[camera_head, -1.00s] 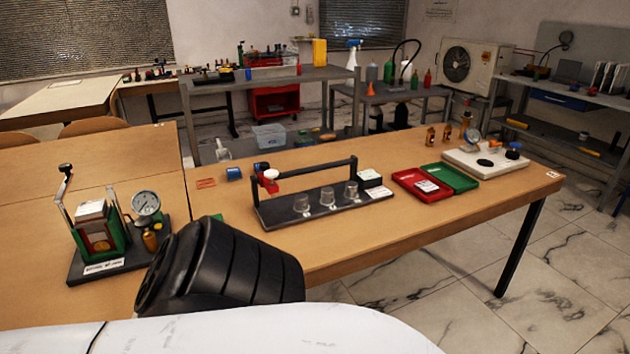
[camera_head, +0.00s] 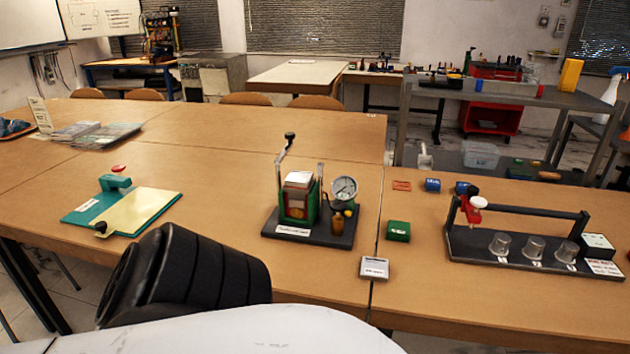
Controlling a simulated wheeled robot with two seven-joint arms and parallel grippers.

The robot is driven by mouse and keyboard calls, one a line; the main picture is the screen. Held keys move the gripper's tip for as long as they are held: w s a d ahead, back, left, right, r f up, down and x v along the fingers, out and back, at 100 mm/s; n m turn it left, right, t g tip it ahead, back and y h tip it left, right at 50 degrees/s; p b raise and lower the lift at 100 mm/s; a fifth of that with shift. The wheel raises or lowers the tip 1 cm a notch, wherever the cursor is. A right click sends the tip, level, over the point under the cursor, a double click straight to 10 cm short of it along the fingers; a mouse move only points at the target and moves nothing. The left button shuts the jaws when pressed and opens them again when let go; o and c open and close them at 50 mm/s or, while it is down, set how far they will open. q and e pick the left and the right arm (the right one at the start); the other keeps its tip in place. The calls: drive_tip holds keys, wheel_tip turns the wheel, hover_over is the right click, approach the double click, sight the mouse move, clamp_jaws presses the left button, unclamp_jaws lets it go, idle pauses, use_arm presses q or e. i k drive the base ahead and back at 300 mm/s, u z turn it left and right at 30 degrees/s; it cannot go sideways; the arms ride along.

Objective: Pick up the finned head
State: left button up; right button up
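I cannot pick out a finned head for certain. A press-like rig (camera_head: 298,205) with a lever, a green frame and a round gauge (camera_head: 344,188) stands on a dark base at the middle of the table. A black rail stand (camera_head: 525,212) to the right carries a small red and white head (camera_head: 473,204) at its left end, too small to show fins. Three clear cups (camera_head: 533,246) stand on its base. Neither gripper shows. A black ribbed part and a white cover at the bottom are my own body.
A teal board with a yellow plate (camera_head: 139,211) lies at left. A green box (camera_head: 398,231) and a grey labelled block (camera_head: 374,267) lie between rig and rail stand. Papers (camera_head: 100,135) lie far left. The wooden table (camera_head: 230,165) is clear behind the rig.

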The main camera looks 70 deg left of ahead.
sight(399, 231)
drive_tip(key=u, duration=2.25)
